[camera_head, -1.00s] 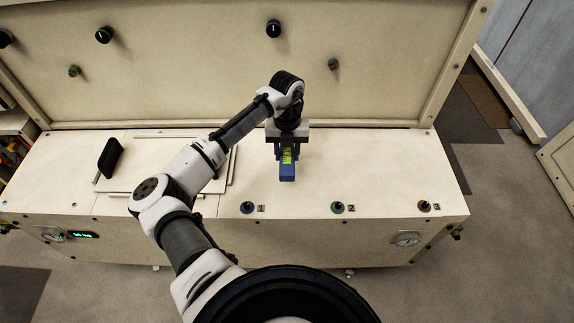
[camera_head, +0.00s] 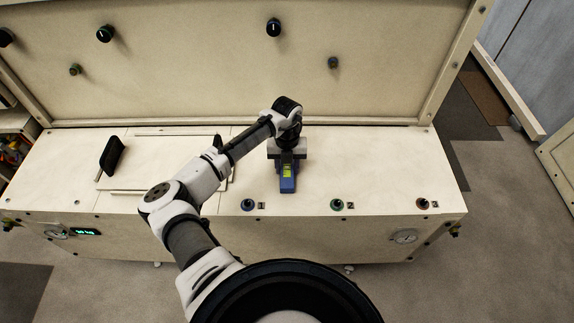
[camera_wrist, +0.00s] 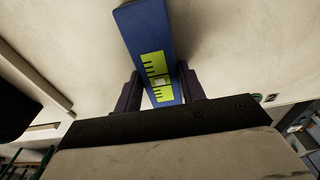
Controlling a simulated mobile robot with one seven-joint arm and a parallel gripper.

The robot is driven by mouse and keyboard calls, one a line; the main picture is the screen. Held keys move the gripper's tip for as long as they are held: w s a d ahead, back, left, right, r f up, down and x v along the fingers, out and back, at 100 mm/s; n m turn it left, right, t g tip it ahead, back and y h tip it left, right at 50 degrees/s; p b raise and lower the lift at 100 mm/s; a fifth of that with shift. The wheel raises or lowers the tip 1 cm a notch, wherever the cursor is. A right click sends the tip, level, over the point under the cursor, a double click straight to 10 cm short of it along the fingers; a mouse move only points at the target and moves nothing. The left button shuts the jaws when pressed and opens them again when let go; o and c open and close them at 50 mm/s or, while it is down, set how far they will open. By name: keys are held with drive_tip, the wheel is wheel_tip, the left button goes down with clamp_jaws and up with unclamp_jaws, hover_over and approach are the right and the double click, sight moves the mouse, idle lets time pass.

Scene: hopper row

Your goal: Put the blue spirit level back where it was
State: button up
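The blue spirit level (camera_head: 288,185), with a yellow-green window, is at my gripper over the pale bench top, behind and between the switches marked 1 and 2. My gripper (camera_head: 287,160) points down at its rear end. In the wrist view, the level (camera_wrist: 146,30) runs between the two dark fingers of my gripper (camera_wrist: 161,88), one on each side and close against it. The gripper looks shut on it. The level's far end points away from the fingers. I cannot tell whether its underside touches the bench.
The pale bench (camera_head: 390,170) is clear to the right of my gripper. Numbered switches line its front edge, including switch 2 (camera_head: 337,204). A lidded panel with a black handle (camera_head: 112,155) is at left. An upright panel with knobs (camera_head: 274,28) stands behind.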

drive_tip(key=o, duration=0.4)
drive_tip(key=shift+c, duration=0.2)
wheel_tip(320, 180, up, 12)
drive_tip(key=w+b, duration=0.1)
drive_tip(key=b, duration=0.1)
drive_tip(key=shift+w+r, duration=0.1)
drive_tip(key=shift+r, duration=0.05)
